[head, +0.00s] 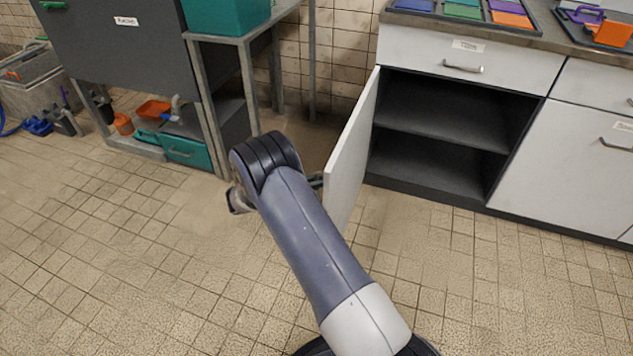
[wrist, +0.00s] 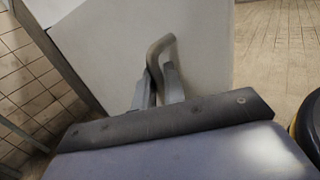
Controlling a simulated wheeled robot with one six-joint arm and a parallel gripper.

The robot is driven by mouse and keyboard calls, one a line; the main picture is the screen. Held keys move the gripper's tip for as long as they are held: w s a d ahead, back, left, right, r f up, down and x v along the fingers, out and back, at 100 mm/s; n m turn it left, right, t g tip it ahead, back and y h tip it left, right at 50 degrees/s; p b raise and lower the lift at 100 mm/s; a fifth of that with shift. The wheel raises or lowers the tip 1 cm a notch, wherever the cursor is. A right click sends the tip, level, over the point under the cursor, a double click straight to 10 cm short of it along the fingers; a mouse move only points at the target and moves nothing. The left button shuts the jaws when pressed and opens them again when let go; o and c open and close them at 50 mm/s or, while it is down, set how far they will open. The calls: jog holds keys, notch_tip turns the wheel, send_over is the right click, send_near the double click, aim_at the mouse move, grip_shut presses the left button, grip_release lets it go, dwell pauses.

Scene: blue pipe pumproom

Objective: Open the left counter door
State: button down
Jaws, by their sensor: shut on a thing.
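The left counter door (head: 352,152) stands wide open in the head view, swung out from the left side of the counter. Its white outer face (wrist: 110,45) fills much of the wrist view. My gripper (wrist: 158,75) is shut on the door's curved metal handle (wrist: 160,46). In the head view the gripper is mostly hidden behind my arm, at the door's left side. The cabinet inside (head: 446,130) shows as dark and empty, with one shelf.
A drawer (head: 468,60) above the opening is shut. A second white door (head: 575,155) to the right is shut. A grey metal-legged stand (head: 203,108) with teal bins is at the left. The tiled floor (head: 130,260) in front is clear.

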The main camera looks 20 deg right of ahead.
jog(key=shift+w+d+r, duration=0.1)
jog(key=shift+w+d, duration=0.1)
jog(key=c, duration=1.5)
grip_release()
jog(key=shift+d, duration=0.1)
jog(key=shift+s+a, duration=0.1)
jog(key=shift+a, duration=0.1)
jog(key=a+p, duration=0.1)
jog(key=a, duration=0.9)
jog(key=shift+s+a+f, duration=0.2)
jog(key=shift+s+a, duration=0.05)
jog(key=shift+a, duration=0.1)
